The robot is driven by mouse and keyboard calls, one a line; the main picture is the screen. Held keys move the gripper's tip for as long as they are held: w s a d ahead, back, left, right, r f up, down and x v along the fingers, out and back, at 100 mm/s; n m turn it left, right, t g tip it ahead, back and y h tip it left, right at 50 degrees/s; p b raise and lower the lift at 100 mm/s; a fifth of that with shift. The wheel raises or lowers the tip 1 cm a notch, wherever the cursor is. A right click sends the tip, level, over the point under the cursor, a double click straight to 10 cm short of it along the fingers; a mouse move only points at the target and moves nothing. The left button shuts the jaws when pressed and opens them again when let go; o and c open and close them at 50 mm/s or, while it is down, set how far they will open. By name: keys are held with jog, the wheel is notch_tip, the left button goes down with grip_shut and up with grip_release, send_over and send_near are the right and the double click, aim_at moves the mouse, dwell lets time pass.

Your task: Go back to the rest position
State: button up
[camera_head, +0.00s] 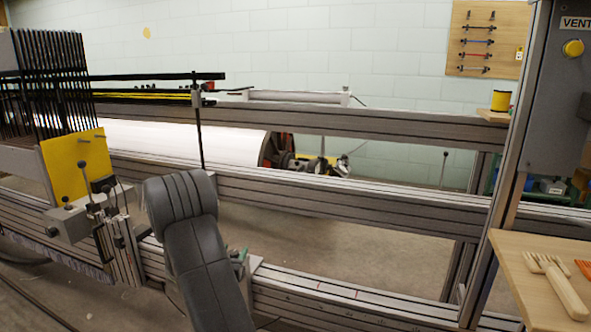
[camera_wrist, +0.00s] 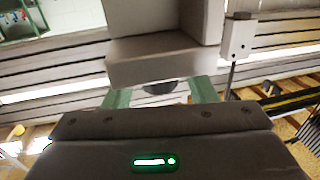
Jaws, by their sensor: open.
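My gripper (camera_wrist: 161,92) shows in the wrist view as two green fingers, spread apart. A pale grey block-shaped part (camera_wrist: 165,58) stands just beyond the fingertips, with a small dark round piece below it between the fingers. I cannot tell whether the fingers touch it. In the head view my dark grey arm rises in the lower middle and hides most of the gripper. Only a small green bit shows at its right, by the lower metal rail (camera_head: 345,300).
The loom's harness frames (camera_head: 50,85) and a yellow plate (camera_head: 78,163) stand at left. A white roll (camera_head: 185,143) lies behind the middle rail (camera_head: 350,200).

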jog(key=shift+s, duration=0.15)
jog(key=s+a+p, duration=0.3)
jog(key=s+p, duration=0.1)
jog(key=s, duration=1)
jog(key=w+d+b, duration=0.1)
jog(key=w, duration=0.3)
jog(key=w+d+b, duration=0.1)
jog(key=w, duration=0.4)
jog(key=w+d+b, duration=0.1)
jog(key=w+b, duration=0.1)
jog(key=w, duration=0.2)
jog(key=shift+w+f, duration=0.1)
jog(key=shift+w, duration=0.3)
jog(key=shift+w+y, duration=0.25)
jog(key=shift+y, duration=0.05)
jog(key=shift+n+y+b, duration=0.55)
jog(key=shift+n+y, duration=1.05)
jog(key=shift+y, duration=0.6)
jog(key=shift+r+n+g+y+p, duration=0.1)
jog(key=shift+n+g+y+p, duration=0.3)
jog(key=shift+n+y, duration=0.75)
jog(key=shift+r+n+g+y+p, duration=0.1)
jog(key=shift+n+g+y+p, duration=0.35)
jog(key=shift+y, duration=1.2)
jog(key=shift+n+g+y+p, duration=2.85)
jog(key=shift+n+y, duration=0.35)
jog(key=shift+y, duration=0.4)
jog(key=shift+f+n+g+y+p, duration=0.1)
jog(key=shift+n+g+y+p, duration=1.05)
jog(key=shift+n+g, duration=1.45)
